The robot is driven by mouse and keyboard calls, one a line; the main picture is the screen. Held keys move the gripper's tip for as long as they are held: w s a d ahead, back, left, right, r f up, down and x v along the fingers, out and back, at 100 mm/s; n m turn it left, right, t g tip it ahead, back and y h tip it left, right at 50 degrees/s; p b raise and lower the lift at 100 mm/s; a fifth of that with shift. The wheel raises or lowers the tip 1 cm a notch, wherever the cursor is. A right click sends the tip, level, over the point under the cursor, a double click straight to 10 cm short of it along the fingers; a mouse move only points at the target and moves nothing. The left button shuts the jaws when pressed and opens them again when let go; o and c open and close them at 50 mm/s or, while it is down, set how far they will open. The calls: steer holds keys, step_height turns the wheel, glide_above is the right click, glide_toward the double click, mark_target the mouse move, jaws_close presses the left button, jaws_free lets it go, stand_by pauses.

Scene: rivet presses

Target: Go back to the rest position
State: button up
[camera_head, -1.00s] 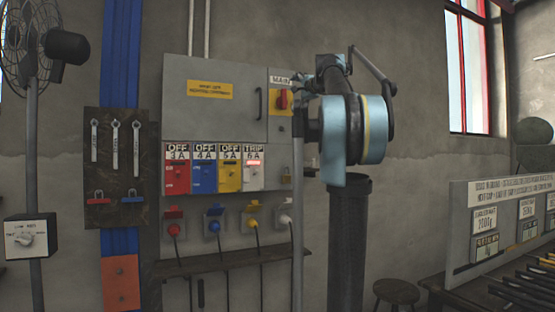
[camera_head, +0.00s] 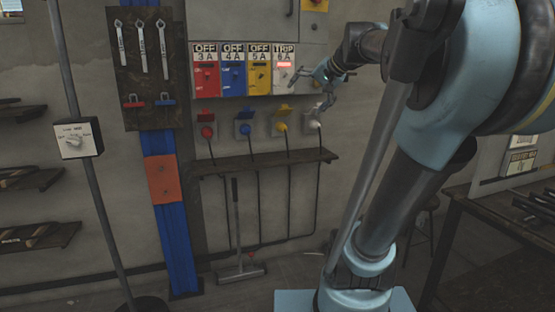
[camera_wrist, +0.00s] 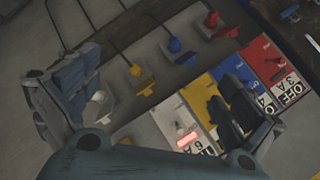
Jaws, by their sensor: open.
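My gripper (camera_head: 306,96) is open and empty at the end of my outstretched arm. It is by the white breaker (camera_head: 284,74) and the white plug (camera_head: 315,124). The white breaker's label reads TRIP 6A and a red light glows on it. In the wrist view the open fingers of my gripper (camera_wrist: 155,80) stand wide apart, with the white breaker (camera_wrist: 180,125) and yellow plug (camera_wrist: 136,70) beyond them. The white plug (camera_wrist: 100,97) is partly hidden by the left finger. I cannot tell whether a finger touches anything.
Red (camera_head: 206,77), blue (camera_head: 233,76) and yellow (camera_head: 260,74) breakers read OFF. A shelf (camera_head: 265,161) with hanging cables runs below the plugs. A fan stand (camera_head: 90,190) with a dial box (camera_head: 78,139) stands left, a workbench (camera_head: 500,225) right.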

steer(key=s+d+f+n+g+h, duration=0.1)
steer(key=s+d+f+g+h, duration=0.1)
steer(key=s+f, duration=0.6)
steer(key=s+d+f+n+g+h, duration=0.1)
steer(key=s+d+f, duration=0.3)
steer(key=f, duration=1.2)
steer(key=s+d+f+n+g+h, duration=0.1)
steer(key=s+d+f+g+h, duration=0.1)
steer(key=s+f, duration=1.1)
steer(key=shift+d+n+g+h, duration=0.4)
steer(key=shift+d+h, duration=0.2)
steer(key=shift+h, duration=0.1)
steer(key=shift+w+f, duration=0.2)
steer(key=shift+w, duration=0.15)
steer(key=shift+c, duration=0.2)
